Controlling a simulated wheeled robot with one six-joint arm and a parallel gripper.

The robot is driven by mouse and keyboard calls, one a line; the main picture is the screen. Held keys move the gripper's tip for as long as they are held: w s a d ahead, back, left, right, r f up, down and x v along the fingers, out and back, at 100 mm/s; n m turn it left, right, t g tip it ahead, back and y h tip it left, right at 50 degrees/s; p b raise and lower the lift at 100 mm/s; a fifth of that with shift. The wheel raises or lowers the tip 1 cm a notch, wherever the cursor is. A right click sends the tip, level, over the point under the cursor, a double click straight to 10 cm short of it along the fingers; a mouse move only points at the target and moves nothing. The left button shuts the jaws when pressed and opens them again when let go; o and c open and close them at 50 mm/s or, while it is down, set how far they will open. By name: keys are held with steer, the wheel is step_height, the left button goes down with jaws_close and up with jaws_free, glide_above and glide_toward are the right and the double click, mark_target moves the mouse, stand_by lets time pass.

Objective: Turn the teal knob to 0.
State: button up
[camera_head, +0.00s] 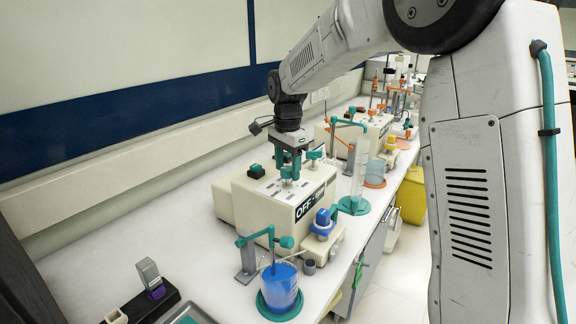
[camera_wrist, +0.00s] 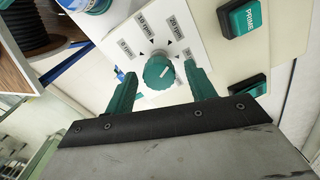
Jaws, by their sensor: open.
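The teal knob (camera_wrist: 158,72) sits on a white dial plate (camera_wrist: 200,38) with printed marks "0 rpm", "10 rpm" and "20 rpm", and a further mark partly hidden by a finger. A pale mark shows on the knob's face, but I cannot tell surely which label it points at. My gripper (camera_wrist: 160,70) is open, with one teal finger on each side of the knob. I cannot tell whether either finger touches it. In the head view my gripper (camera_head: 290,176) points down onto the top of the cream pump box (camera_head: 265,212), whose front display reads "OFF".
A teal PRIME button (camera_wrist: 240,18) and another teal button (camera_wrist: 248,86) lie beside the dial. A blue knob (camera_head: 323,222), a teal clamp stand (camera_head: 246,262) and a blue beaker (camera_head: 281,286) stand in front of the box.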

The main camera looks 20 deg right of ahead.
steer(key=c, duration=1)
steer(key=shift+o, duration=0.2)
steer(key=shift+n, duration=0.3)
steer(key=n, duration=1)
steer(key=shift+w+r+n, duration=0.1)
steer(key=shift+n, duration=0.2)
steer(key=n, duration=1)
steer(key=shift+n, duration=0.3)
